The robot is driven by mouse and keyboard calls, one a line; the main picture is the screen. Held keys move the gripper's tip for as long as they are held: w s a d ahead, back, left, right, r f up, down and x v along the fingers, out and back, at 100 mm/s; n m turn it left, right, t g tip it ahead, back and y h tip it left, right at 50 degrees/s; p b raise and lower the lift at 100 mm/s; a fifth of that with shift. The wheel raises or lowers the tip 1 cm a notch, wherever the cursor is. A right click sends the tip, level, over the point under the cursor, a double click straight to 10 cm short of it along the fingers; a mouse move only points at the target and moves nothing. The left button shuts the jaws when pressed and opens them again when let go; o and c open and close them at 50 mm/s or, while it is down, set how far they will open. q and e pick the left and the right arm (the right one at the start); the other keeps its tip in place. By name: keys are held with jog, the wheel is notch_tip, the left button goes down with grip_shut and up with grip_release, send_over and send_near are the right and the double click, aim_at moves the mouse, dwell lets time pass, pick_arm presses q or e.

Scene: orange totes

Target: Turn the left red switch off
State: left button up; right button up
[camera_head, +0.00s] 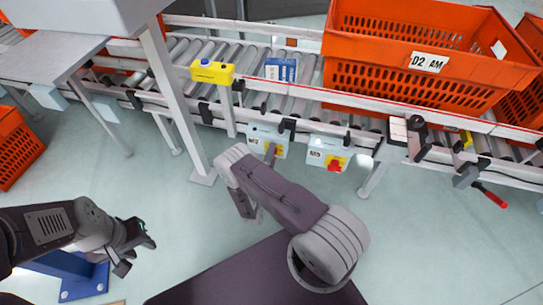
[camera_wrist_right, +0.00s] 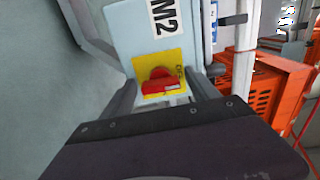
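The left switch box (camera_head: 258,133) hangs under the conveyor rail. Its yellow plate (camera_head: 280,151) shows, but its red knob is mostly hidden in the head view. In the right wrist view, the box labelled M2 (camera_wrist_right: 135,35) fills the upper middle. Its red knob (camera_wrist_right: 158,83) lies roughly crosswise on a yellow plate. My right gripper (camera_wrist_right: 163,88) has one finger on each side of the knob, apart from each other; contact is unclear. The right switch (camera_head: 334,166) is red on yellow, on its own box. My left gripper (camera_head: 138,250) is open and empty over the floor.
A roller conveyor (camera_head: 300,95) runs behind the boxes, with a large orange tote (camera_head: 400,75) on it. A red-handled lever (camera_head: 490,195) sticks out at right. An orange tote (camera_head: 15,150) stands at left.

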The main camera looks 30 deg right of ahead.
jog(key=shift+s+a+r+p, duration=0.1)
jog(key=shift+s+a+p, duration=0.15)
jog(key=shift+a+p, duration=0.05)
jog(key=p+v, duration=0.2)
jog(key=v, duration=0.6)
jog(key=shift+s+p, duration=0.2)
jog(key=shift+p, duration=0.2)
